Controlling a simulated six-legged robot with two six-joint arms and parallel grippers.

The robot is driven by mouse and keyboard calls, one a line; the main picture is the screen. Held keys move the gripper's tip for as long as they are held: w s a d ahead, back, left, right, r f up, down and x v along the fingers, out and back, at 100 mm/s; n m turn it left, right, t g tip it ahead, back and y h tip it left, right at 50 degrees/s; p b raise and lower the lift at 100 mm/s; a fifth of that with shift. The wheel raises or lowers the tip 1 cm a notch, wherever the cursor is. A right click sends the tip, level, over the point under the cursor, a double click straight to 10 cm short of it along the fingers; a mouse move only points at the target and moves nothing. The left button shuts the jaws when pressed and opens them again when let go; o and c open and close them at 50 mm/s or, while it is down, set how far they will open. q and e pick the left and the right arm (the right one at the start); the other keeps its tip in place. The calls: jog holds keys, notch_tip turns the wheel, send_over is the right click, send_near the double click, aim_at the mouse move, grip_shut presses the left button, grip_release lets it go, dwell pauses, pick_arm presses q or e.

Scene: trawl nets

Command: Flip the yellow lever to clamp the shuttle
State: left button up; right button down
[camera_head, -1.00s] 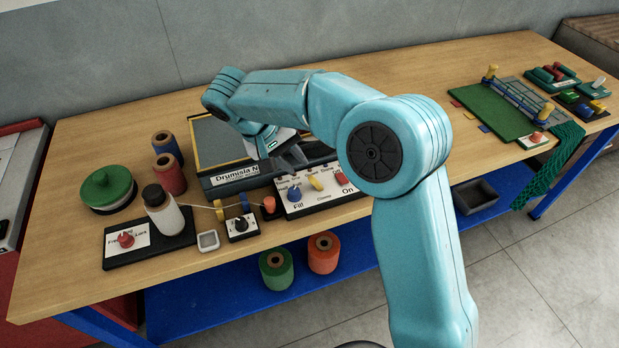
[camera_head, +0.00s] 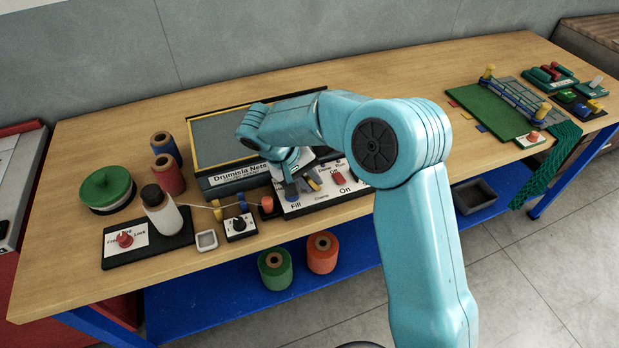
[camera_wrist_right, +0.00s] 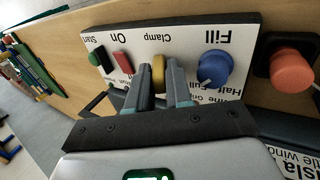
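The yellow lever (camera_wrist_right: 158,72) stands above the word "Clamp" on the white control panel (camera_wrist_right: 190,45). In the right wrist view the two fingers of my right gripper (camera_wrist_right: 161,85) lie on either side of it, with little gap; whether they touch it I cannot tell. In the head view the lever (camera_head: 314,184) shows just right of my right gripper (camera_head: 301,188), which is low over the panel (camera_head: 320,198). I cannot make out a shuttle. My left gripper is not in view.
The blue Fill knob (camera_wrist_right: 214,68) and an orange cylinder (camera_wrist_right: 290,70) are on one side of the lever; the red switch (camera_wrist_right: 123,62) and green Start button (camera_wrist_right: 100,58) are on the other. A white bottle (camera_head: 161,212) stands further left.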

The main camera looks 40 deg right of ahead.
jog(key=shift+s+d+r+y, duration=0.2)
jog(key=shift+d+y, duration=0.3)
jog(key=shift+y, duration=0.7)
jog(key=y, duration=0.1)
jog(key=d+t+y, duration=0.1)
jog(key=shift+r+y+p, duration=0.2)
jog(key=shift+y+p, duration=0.1)
jog(key=shift+y, duration=0.1)
jog(key=y, duration=0.1)
jog(key=d+t+y, duration=0.1)
jog(key=y, duration=0.1)
jog(key=shift+s+f, duration=0.2)
jog(key=shift+d+f+t+y, duration=0.1)
jog(key=shift+d+t+y, duration=0.1)
jog(key=shift+y, duration=0.45)
jog(key=shift+d+f+t+y, duration=0.1)
jog(key=shift+d+y, duration=0.05)
jog(key=shift+y, duration=0.5)
jog(key=shift+s, duration=0.1)
jog(key=c, duration=1.4)
grip_release()
